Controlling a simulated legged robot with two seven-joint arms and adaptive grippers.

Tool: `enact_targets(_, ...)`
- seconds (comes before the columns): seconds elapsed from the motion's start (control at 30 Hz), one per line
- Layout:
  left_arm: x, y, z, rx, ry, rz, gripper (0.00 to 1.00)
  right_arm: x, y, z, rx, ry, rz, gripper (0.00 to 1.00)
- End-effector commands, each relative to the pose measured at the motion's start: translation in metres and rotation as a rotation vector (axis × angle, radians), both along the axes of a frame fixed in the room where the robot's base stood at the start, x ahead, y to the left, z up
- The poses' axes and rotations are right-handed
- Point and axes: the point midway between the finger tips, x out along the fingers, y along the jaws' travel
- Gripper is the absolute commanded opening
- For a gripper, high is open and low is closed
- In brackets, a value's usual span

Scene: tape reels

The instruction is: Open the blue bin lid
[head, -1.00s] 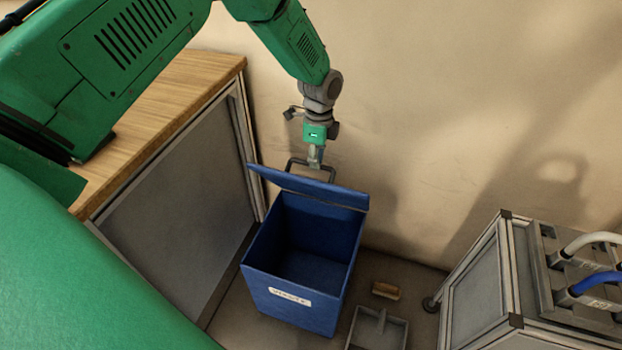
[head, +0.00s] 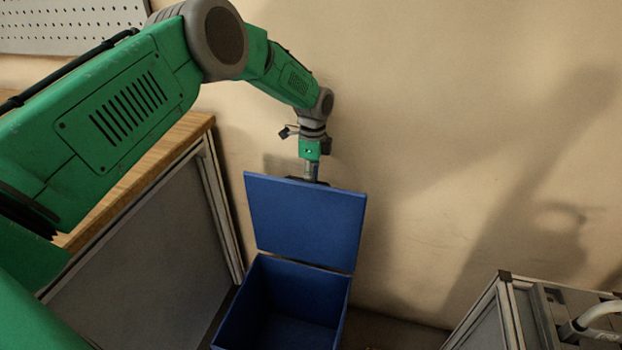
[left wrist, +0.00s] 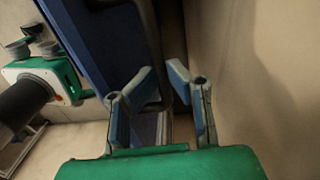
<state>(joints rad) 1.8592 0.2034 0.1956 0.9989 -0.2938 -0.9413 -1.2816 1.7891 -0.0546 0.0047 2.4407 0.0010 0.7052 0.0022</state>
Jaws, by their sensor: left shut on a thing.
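The blue bin (head: 340,310) stands on the floor by the wall, its open top and dark inside showing. Its blue lid (head: 305,222) stands raised at the back, roughly upright, with its inner face toward me. My left gripper (head: 312,178) is at the lid's top edge, partly hidden behind it, and is shut on the dark lid handle (head: 294,179), of which only a little shows. In the left wrist view the fingers (left wrist: 162,82) are close beside the blue lid (left wrist: 95,50); the grip itself is hard to make out. My right gripper is not in view.
A wood-topped bench with a grey side panel (head: 140,250) stands close on the left. A metal-framed unit (head: 500,320) with a pale hose is at the lower right. The beige wall (head: 440,130) is close behind the lid and gripper.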

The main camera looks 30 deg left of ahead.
Motion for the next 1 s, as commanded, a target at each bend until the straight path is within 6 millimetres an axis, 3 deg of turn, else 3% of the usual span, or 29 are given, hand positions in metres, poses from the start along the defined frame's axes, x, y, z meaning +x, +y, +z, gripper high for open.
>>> enact_targets(0.03, -0.011, -0.006, -0.015, -0.009, 0.031, -0.004, 0.0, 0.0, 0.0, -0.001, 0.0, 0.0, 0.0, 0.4)
enact_targets(0.3, -0.011, -0.006, -0.015, -0.009, 0.032, -0.005, 0.0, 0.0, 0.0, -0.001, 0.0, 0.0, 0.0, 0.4)
enact_targets(0.33, -0.011, -0.006, -0.015, -0.009, 0.032, -0.005, 0.17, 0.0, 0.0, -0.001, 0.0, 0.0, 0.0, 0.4)
enact_targets(0.4, -0.011, -0.006, -0.015, -0.008, 0.031, -0.005, 0.33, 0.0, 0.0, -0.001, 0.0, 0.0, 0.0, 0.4)
enact_targets(0.77, -0.008, -0.003, 0.001, -0.004, 0.017, -0.003, 0.33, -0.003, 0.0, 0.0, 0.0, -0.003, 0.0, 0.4)
enact_targets(1.0, -0.002, -0.002, 0.046, -0.005, 0.019, -0.004, 0.33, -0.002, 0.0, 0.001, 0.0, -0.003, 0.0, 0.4)
